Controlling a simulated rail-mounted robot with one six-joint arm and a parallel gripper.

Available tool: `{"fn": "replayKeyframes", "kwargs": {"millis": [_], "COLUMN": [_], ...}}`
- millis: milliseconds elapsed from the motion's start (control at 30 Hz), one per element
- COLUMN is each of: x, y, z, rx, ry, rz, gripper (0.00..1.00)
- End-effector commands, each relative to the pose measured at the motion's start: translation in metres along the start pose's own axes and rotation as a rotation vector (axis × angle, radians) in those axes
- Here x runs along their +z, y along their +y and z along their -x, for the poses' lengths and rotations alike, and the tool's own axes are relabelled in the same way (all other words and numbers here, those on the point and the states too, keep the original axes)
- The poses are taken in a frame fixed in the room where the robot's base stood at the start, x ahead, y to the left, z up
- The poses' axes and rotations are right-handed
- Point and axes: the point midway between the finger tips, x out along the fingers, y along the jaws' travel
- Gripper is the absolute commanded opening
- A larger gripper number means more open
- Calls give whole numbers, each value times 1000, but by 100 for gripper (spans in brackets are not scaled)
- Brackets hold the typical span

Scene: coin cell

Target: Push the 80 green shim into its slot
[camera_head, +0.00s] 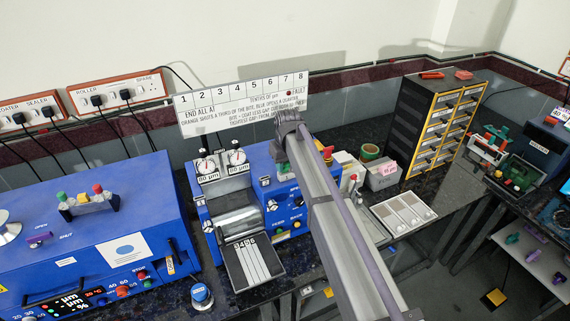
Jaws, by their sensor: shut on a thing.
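My gripper (289,138) is at the far end of my grey arm, over the right part of the blue roller machine (255,181). The wrist covers most of it, and its fingertips do not show clearly. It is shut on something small. A small green piece (283,168) shows just below the wrist, seemingly the green shim at the jaws. Its number cannot be read. The shim's slot is hidden or too small to make out, so I cannot tell whether the shim touches it.
Two dial gauges (221,164) stand on top of the roller machine, with a numbered sign (243,103) behind. A larger blue machine (90,240) stands left. A drawer cabinet (436,120), pink-labelled box (381,174) and pale tray (403,213) stand right of my arm.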

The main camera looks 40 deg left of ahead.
Motion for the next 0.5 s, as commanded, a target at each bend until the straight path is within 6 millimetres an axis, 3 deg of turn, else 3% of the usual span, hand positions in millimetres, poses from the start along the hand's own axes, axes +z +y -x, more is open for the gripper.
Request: {"fn": "replayKeyframes", "kwargs": {"millis": [233,267,500], "x": [0,0,0], "y": [0,0,0], "z": [-5,-4,-4], "rx": [0,0,0], "ry": [0,0,0], "rz": [0,0,0], "gripper": [5,32,55]}}
